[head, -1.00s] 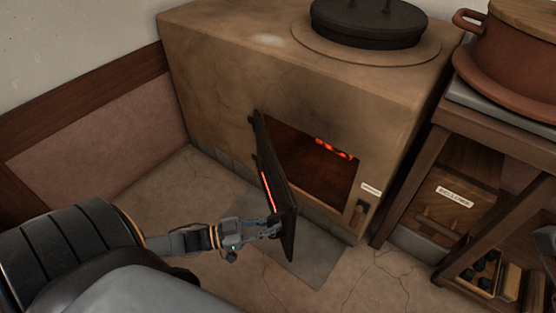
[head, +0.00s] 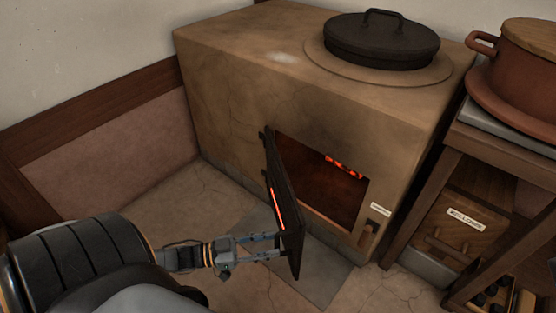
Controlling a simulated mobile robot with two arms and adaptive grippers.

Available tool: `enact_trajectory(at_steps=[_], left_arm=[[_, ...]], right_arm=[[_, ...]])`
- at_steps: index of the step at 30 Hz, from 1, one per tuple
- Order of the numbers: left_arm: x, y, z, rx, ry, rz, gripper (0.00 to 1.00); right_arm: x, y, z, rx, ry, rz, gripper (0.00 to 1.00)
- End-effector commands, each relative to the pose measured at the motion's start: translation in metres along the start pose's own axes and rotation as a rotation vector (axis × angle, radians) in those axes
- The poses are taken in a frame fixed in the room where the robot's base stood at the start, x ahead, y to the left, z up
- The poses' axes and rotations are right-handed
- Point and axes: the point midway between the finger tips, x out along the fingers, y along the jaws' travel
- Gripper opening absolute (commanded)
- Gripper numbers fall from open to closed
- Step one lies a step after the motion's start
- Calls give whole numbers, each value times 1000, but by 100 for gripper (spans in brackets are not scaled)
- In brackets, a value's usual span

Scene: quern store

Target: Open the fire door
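The fire door (head: 284,200) is a dark metal plate hinged at the left side of the firebox opening (head: 322,190). It stands swung well open, sticking out toward me, with a red glowing line on its outer face. Inside the opening, glowing embers (head: 344,167) show. My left gripper (head: 276,246) is at the lower free end of the door, on its left side. Its two fingers are spread apart, with their tips close to the door; whether they touch it I cannot tell. The door's handle is not clear to see. My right gripper is out of view.
The clay stove (head: 230,90) carries a black lidded pot (head: 381,45). A wooden shelf stand (head: 455,130) with a terracotta pot (head: 520,65) and a labelled drawer (head: 465,225) is on the right. Floor left of the door is open.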

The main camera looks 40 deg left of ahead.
Motion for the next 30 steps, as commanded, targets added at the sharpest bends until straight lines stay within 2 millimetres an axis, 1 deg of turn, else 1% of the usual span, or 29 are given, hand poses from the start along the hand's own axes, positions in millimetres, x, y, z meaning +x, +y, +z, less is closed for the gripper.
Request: enact_trajectory(at_steps=[1, 6, 9, 12, 18, 30], left_arm=[[-13, 0, 2, 0, -7, 0, 37], [-50, 0, 1, -2, -6, -1, 37], [-66, 0, 1, -1, -5, 0, 37], [-78, 0, 1, 0, -3, 0, 37], [-86, 0, 0, 0, -1, 1, 37], [-86, 0, 0, 0, 0, 1, 37]], right_arm=[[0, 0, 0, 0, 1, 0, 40], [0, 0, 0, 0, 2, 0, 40], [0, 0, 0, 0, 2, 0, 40], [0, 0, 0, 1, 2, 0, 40], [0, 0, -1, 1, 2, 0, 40], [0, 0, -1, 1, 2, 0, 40]])
